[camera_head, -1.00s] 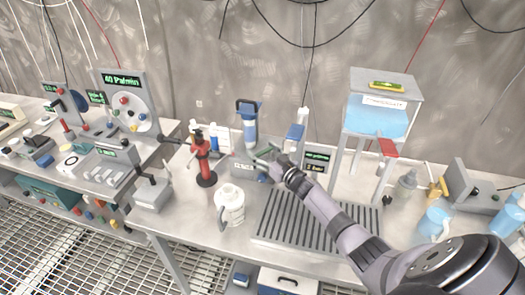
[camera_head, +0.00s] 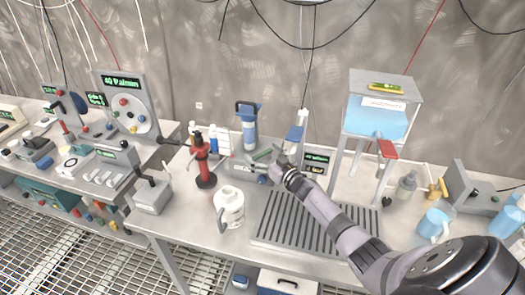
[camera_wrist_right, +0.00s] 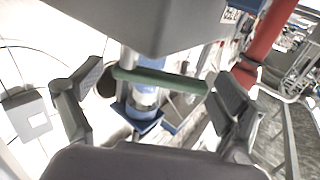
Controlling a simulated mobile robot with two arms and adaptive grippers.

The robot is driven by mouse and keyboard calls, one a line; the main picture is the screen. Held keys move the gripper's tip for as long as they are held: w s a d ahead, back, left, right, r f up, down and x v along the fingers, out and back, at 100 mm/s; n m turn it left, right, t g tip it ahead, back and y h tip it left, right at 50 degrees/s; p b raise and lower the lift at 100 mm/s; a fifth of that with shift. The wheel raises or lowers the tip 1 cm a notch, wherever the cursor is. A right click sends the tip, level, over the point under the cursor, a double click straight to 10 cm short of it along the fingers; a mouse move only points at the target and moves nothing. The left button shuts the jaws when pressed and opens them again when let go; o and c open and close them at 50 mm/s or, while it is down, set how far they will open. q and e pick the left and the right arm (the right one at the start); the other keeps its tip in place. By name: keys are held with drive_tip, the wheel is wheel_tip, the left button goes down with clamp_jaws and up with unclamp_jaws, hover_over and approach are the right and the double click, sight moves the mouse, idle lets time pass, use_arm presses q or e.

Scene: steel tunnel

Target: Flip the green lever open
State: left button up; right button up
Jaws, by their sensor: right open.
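The green lever (camera_wrist_right: 160,80) shows in the right wrist view as a bar lying across the space between my right gripper's two fingers. In the head view the lever (camera_head: 262,155) is a small green bar above a grey box (camera_head: 246,171) on the bench, just left of my right gripper (camera_head: 277,160). In the right wrist view my right gripper (camera_wrist_right: 158,98) is open, with one finger near each end of the lever. I cannot tell whether either finger touches it. My left gripper is not in view.
A red stand (camera_head: 203,165) and a white jug (camera_head: 229,207) are left of my right arm. A blue-topped column (camera_head: 248,125) stands behind the lever. A ribbed grey tray (camera_head: 300,222) lies under my arm. A blue tank (camera_head: 376,117) is to the right.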

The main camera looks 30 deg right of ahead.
sight(262, 153)
wheel_tip(262, 153, up, 10)
idle(0.5)
drive_tip(key=shift+c, duration=0.4)
